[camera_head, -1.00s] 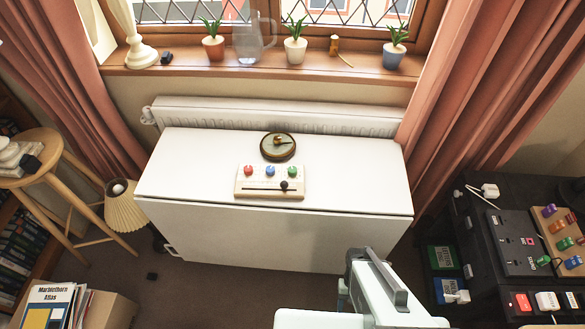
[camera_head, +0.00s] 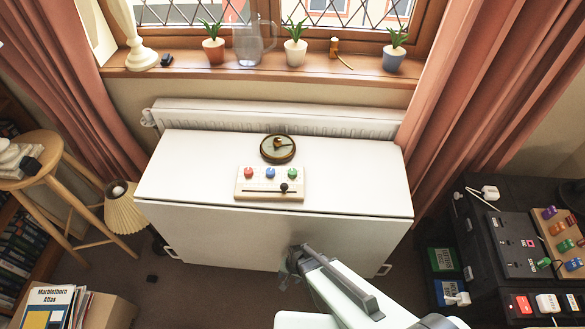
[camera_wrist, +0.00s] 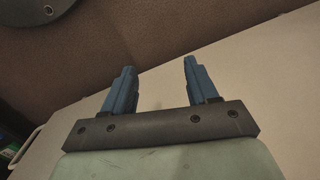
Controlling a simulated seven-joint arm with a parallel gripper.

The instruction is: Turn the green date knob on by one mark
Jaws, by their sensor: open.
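The green date knob (camera_head: 292,173) is the rightmost of three round knobs on a light wooden board (camera_head: 245,190) on the white table. A red knob (camera_head: 248,171) and a blue knob (camera_head: 270,173) stand to its left. Its mark is too small to read. My gripper (camera_head: 292,255) is in front of the table, below and nearer than the board, apart from the knob. In the wrist view my gripper (camera_wrist: 160,80) shows two blue fingers spread apart with nothing between them. The knobs are not in the wrist view.
A black-knobbed slider (camera_head: 284,187) runs along the board's front. A round dish (camera_head: 278,148) with a small brass-coloured object sits behind the board. The white table top (camera_head: 350,175) is clear to either side. A radiator (camera_head: 280,116) stands behind it.

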